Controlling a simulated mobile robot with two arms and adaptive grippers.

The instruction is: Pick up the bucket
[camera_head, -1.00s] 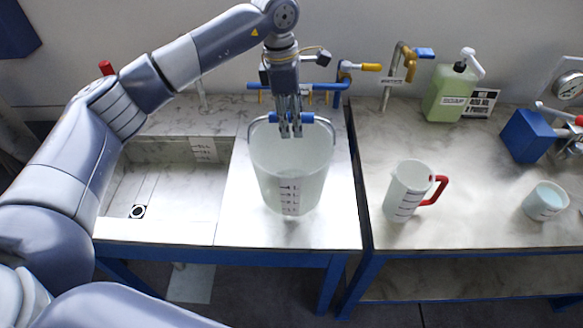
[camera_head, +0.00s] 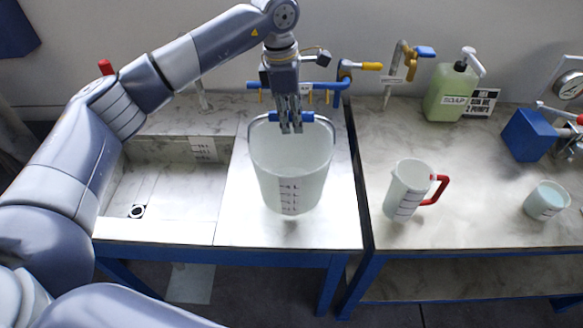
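The bucket (camera_head: 290,180) is a translucent white pail with dark level marks on its front and a wire handle with a blue grip (camera_head: 306,116). It is upright at the right part of the left counter; I cannot tell whether its base touches the counter. My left gripper (camera_head: 291,128) points straight down over the bucket's back rim, its fingers at the blue grip. The fingers look closed around the grip, which shows on both sides of them. My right gripper is not in view.
A sink basin (camera_head: 170,190) lies left of the bucket. On the right counter (camera_head: 470,205) stand a measuring jug (camera_head: 405,188) with a red handle, a small cup (camera_head: 546,200), a green soap bottle (camera_head: 450,92) and a blue box (camera_head: 527,135). Blue pipes and taps (camera_head: 342,80) run behind the bucket.

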